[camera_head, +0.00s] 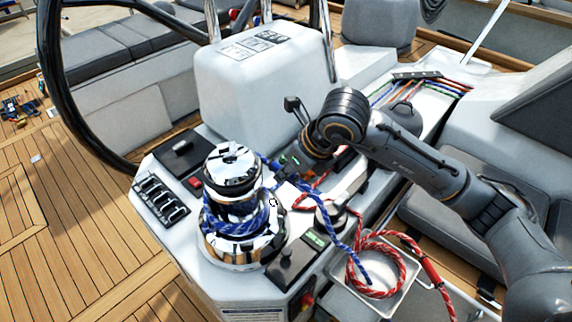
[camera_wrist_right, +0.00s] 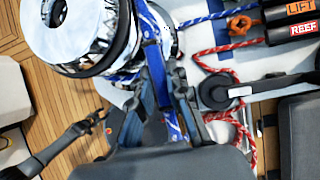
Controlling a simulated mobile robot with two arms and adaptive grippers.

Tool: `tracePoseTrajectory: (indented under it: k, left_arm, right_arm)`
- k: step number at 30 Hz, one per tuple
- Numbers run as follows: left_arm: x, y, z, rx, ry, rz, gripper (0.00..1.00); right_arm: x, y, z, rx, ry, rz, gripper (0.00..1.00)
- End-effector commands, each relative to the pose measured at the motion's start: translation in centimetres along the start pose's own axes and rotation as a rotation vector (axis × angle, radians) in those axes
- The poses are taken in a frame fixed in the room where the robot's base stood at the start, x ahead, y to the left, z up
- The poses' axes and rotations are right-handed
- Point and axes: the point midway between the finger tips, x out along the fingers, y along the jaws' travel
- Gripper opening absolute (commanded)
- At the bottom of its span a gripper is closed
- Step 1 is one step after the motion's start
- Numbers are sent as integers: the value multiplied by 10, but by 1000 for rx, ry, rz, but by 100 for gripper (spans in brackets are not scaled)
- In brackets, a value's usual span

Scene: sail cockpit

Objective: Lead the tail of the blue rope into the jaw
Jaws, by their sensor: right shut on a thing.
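The chrome winch (camera_head: 240,245) stands on the white console. Blue rope (camera_head: 238,226) is wrapped around its drum. The dark jaw (camera_head: 232,186) rings the winch under the chrome top. My right gripper (camera_head: 284,172) is just right of the winch top, at about its height. In the right wrist view its fingers (camera_wrist_right: 165,92) are shut on the blue rope (camera_wrist_right: 150,30). From the gripper the blue tail (camera_head: 340,232) hangs down to the right, its end over the white tray (camera_head: 390,303). The rope inside the fingers is partly hidden.
Red rope (camera_head: 375,245) lies coiled in and over the tray. A black steering wheel rim (camera_head: 52,90) rises at the left. Open wooden deck (camera_head: 60,240) lies left.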

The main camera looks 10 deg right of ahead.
Motion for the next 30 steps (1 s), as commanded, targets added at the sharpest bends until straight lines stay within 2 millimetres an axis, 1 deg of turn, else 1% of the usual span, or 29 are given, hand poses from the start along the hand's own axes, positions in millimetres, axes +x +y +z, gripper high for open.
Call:
tracePoseTrajectory:
  k: [1,7,10,16,19,26,30]
  left_arm:
    - [0,0,0,0,0,0,40]
    - [0,0,0,0,0,0,40]
    - [1,0,0,0,0,0,40]
    - [3,0,0,0,0,0,40]
    - [3,0,0,0,0,0,40]
    - [3,0,0,0,0,0,40]
    - [4,0,0,0,0,0,40]
  right_arm:
    - [1,0,-2,3,8,-2,0]
    - [2,0,-3,5,9,-3,0]
    - [1,6,-6,40,10,-23,0]
    - [-4,21,-14,170,7,-95,0]
    - [-5,23,-15,200,6,-110,0]
    - [-5,23,-15,202,6,-110,0]
    - [-6,31,-17,244,7,-134,0]
